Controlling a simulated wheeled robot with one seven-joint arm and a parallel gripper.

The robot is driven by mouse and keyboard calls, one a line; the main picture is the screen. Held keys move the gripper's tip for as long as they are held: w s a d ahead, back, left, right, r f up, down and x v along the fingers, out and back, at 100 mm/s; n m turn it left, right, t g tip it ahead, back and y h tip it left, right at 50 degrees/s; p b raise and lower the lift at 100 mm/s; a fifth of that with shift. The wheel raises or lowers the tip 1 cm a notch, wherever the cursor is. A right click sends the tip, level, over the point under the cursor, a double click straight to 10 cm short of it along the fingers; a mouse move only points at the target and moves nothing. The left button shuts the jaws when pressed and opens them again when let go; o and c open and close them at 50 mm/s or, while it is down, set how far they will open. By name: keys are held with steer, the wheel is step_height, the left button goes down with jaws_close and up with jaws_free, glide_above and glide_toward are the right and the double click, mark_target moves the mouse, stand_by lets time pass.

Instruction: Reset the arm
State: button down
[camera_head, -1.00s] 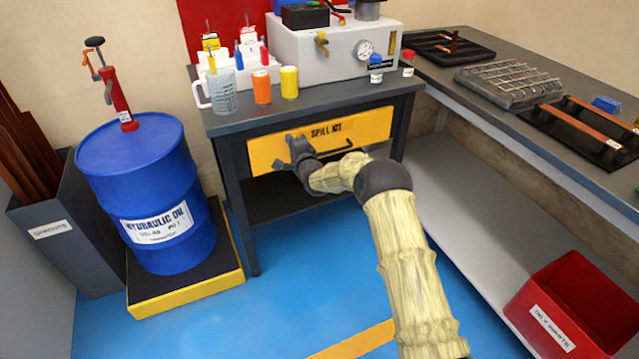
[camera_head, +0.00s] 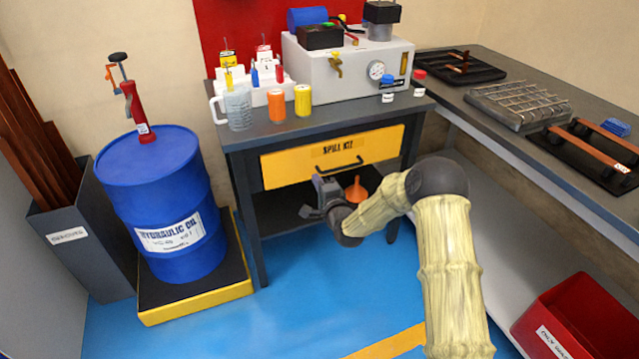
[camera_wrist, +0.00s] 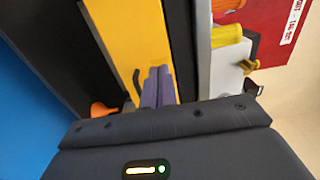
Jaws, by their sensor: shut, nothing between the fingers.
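My gripper (camera_head: 312,198) hangs in front of the workbench, just below the yellow spill kit drawer (camera_head: 283,170). My arm reaches in from the lower right, with its elbow out to the right. In the wrist view the fingers of my gripper (camera_wrist: 158,82) are together with nothing between them. They appear in front of the yellow drawer front (camera_wrist: 122,30) and its dark handle (camera_wrist: 136,80). In the head view the drawer handle (camera_head: 346,166) shows clear of my gripper. Whether the drawer is fully shut is hard to tell.
An orange funnel (camera_head: 356,190) stands on the shelf below the drawer, close to my gripper. A blue oil drum (camera_head: 155,200) stands at left on a yellow-edged pallet (camera_head: 195,309). A red bin (camera_head: 580,315) is at lower right. Blue floor (camera_head: 300,310) is open in front.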

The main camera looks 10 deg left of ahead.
steer(key=shift+s+d, duration=0.35)
steer(key=shift+s, duration=0.15)
